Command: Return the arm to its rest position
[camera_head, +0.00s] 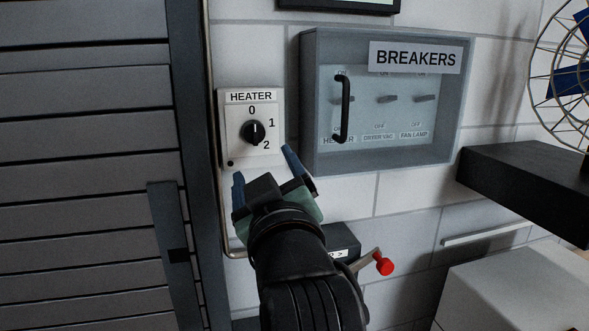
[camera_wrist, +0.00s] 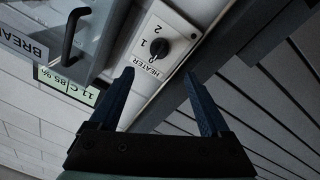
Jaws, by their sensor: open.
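My gripper (camera_head: 264,170) is open and empty, its two blue fingers spread apart. It is raised in front of the wall, just below the heater switch plate (camera_head: 237,150) in the head view. In the wrist view my gripper (camera_wrist: 159,95) shows its fingers apart with the heater plate (camera_wrist: 178,28) beyond them. The black heater knob (camera_head: 252,132) sits on the plate, marked 0, 1 and 2. It also shows in the wrist view (camera_wrist: 159,47). I see no contact between my fingers and the knob.
The breaker box (camera_head: 310,100) with a black handle (camera_head: 343,108) is right of the heater plate. A crank with a red knob (camera_head: 384,266) is close to my forearm's right. A dark shelf (camera_head: 515,185) holds a fan (camera_head: 570,75). A slatted shutter (camera_head: 80,120) stands left.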

